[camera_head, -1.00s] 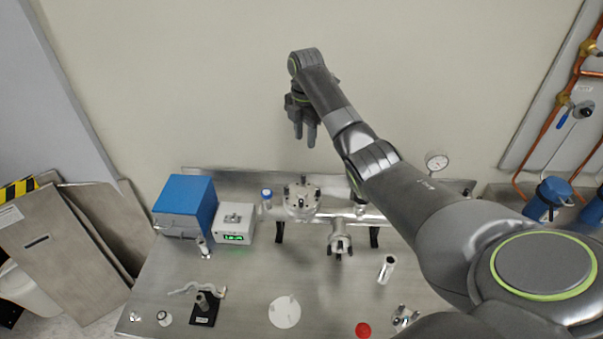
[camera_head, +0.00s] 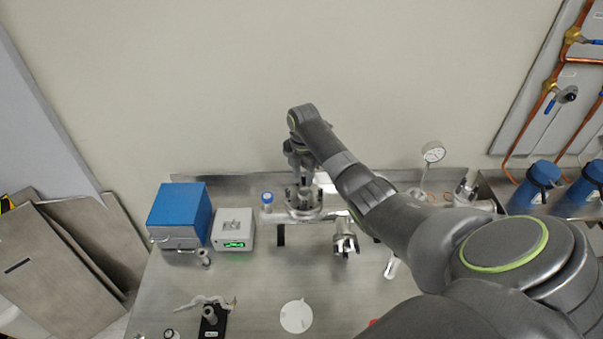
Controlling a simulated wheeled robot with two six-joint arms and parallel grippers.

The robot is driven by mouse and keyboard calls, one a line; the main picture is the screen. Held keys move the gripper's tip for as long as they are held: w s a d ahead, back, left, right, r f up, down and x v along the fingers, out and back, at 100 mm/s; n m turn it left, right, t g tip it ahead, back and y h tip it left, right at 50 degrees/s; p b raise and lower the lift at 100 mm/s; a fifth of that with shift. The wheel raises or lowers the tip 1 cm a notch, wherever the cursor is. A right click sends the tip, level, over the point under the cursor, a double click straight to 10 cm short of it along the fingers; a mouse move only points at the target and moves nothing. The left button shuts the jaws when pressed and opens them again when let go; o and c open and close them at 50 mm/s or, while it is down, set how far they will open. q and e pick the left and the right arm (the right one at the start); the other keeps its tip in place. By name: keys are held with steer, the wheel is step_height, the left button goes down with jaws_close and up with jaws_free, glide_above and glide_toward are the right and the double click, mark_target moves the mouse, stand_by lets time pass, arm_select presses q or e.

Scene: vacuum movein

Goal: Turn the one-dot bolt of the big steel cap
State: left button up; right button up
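The big steel cap (camera_head: 292,212) is a round flange with several dark bolts around its rim, on top of the steel pipework at the back of the bench. My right gripper (camera_head: 302,179) points straight down over the cap, its fingers at the bolts and covering much of the cap's top. The dots on the bolts are too small to make out, so I cannot tell which bolt is below the fingers. I cannot tell whether the fingers touch a bolt. My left gripper is not in view.
A blue box (camera_head: 180,212) and a white device with a green display (camera_head: 233,232) stand left of the cap. A blue-capped bottle (camera_head: 267,202) is close beside it. A smaller steel port (camera_head: 345,241) and a gauge (camera_head: 433,152) are to the right. A white disc (camera_head: 296,316) lies in front.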

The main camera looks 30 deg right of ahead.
steer(key=shift+s, duration=0.1)
steer(key=shift+c, duration=0.8)
jaws_close()
